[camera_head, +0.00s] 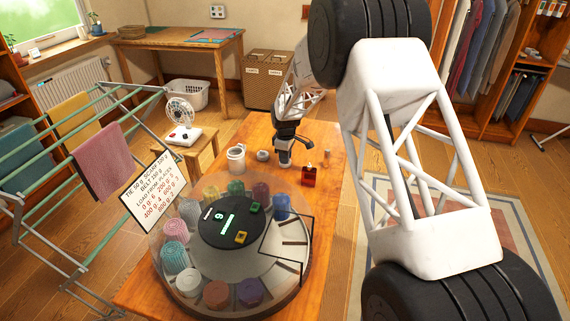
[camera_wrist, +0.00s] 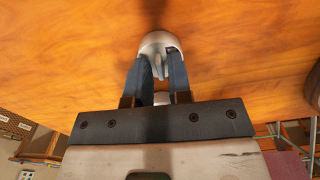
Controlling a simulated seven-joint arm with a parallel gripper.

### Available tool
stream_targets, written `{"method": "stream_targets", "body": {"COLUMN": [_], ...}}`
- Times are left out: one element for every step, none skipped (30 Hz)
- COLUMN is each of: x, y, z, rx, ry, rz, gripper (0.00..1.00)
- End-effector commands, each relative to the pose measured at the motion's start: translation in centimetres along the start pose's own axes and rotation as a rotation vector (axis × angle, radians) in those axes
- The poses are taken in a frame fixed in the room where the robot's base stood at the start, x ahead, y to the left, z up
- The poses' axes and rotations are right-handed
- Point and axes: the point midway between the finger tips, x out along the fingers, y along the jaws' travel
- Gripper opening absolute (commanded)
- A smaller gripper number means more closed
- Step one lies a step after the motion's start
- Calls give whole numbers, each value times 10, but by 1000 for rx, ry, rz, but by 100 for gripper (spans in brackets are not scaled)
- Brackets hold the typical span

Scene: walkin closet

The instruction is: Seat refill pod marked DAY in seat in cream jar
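My gripper (camera_head: 284,160) points down over the wooden table. In the wrist view its dark fingers (camera_wrist: 160,65) close on a pale grey-white rounded piece (camera_wrist: 157,40), which seems to be the refill pod. No DAY marking can be read on it. In the head view a small pale bit shows under the fingertips. An open whitish jar (camera_head: 236,160), likely the cream jar, stands upright on the table left of my gripper. The seat inside it cannot be made out. The jar is apart from my gripper.
A small pale round object (camera_head: 262,155) lies between jar and gripper. A large clear-covered carousel (camera_head: 205,262) with coloured rolls fills the table's near part. A sign card (camera_head: 160,190) leans at its left.

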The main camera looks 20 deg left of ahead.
Motion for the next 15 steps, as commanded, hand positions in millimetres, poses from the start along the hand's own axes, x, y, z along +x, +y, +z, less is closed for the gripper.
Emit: {"method": "stream_targets", "body": {"x": [0,0,0,0,0,0,0,0,0,0,0,0,0,0,-1], "y": [0,0,0,0,0,0,0,0,0,0,0,0,0,0,0], "z": [0,0,0,0,0,0,0,0,0,0,0,0,0,0,0], "rx": [0,0,0,0,0,0,0,0,0,0,0,0,0,0,0], "ry": [0,0,0,0,0,0,0,0,0,0,0,0,0,0,0], "rz": [0,0,0,0,0,0,0,0,0,0,0,0,0,0,0], "gripper": [19,19,19,19,16,10,5,1,0,0,0,0,0,0,0]}}
